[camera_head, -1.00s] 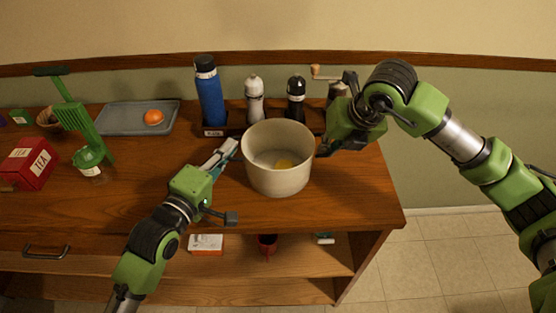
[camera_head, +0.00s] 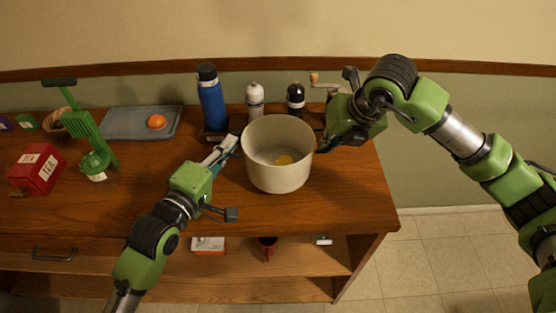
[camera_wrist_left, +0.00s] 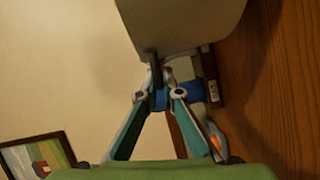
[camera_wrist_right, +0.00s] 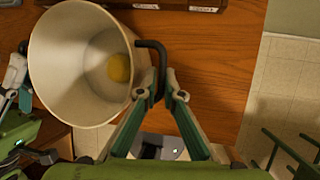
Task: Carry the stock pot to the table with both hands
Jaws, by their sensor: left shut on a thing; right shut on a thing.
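The stock pot (camera_head: 278,178) is cream-coloured and upright, with a round yellow thing (camera_head: 284,160) inside. It is in front of the rack at the counter's right part, and it appears to be held above the wood. My left gripper (camera_head: 233,144) is shut on the pot's left handle; the left wrist view shows the jaws (camera_wrist_left: 162,82) at the dark handle beside the pot wall (camera_wrist_left: 190,20). My right gripper (camera_head: 321,146) is shut on the right handle (camera_wrist_right: 155,46), clear in the right wrist view. The table is not identifiable in these views.
Behind the pot stand a blue bottle (camera_head: 211,102), a white bottle (camera_head: 255,98) and a dark bottle (camera_head: 296,98).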

